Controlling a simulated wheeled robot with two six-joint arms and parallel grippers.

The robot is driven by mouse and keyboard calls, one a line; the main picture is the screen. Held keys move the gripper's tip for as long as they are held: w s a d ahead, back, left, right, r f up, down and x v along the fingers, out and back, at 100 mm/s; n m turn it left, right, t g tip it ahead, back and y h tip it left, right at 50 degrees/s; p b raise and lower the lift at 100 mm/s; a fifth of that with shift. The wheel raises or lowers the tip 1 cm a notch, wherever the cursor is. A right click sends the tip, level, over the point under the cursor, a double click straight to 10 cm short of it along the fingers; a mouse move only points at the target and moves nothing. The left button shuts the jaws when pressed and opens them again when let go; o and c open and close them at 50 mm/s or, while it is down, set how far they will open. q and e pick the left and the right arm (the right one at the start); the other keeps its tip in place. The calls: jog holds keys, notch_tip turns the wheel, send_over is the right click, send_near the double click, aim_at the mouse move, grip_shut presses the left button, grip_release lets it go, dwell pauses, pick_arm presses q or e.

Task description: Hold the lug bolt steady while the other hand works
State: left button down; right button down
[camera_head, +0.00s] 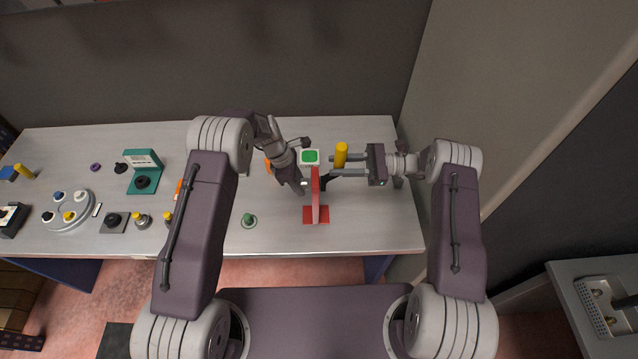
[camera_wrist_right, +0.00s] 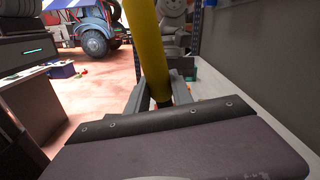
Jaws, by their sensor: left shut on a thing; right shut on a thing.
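My left gripper (camera_head: 304,186) is at the left side of an upright red plate on a red foot (camera_head: 316,214). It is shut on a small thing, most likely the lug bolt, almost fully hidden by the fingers. My right gripper (camera_head: 335,165) comes in from the right, just right of the red plate's top. It is shut on a yellow cylinder (camera_head: 341,151), which stands up above the fingers. In the right wrist view the yellow cylinder (camera_wrist_right: 148,45) is between the fingers, with a dark lower part (camera_wrist_right: 160,92).
A white block with a green top (camera_head: 310,157) is behind the red stand. A green cone-like piece (camera_head: 249,220) stands near the front edge. A teal stand (camera_head: 143,172), a round grey tray (camera_head: 84,219) and several small parts fill the table's left.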

pick_arm(q)
jog(key=shift+w+r, duration=0.1)
jog(key=shift+w, duration=0.05)
pick_arm(e)
jog(key=shift+d, duration=1.15)
dwell(1.5)
pick_arm(q)
jog(key=shift+a, duration=0.25)
pick_arm(e)
jog(key=d, duration=0.6)
jog(key=shift+d, duration=0.25)
dwell(0.4)
pick_arm(q)
jog(key=c, duration=1.3)
grip_release()
jog(key=shift+c, duration=0.2)
jog(key=o, duration=0.5)
jog(key=shift+a, duration=0.15)
pick_arm(e)
jog(key=shift+r, duration=0.1)
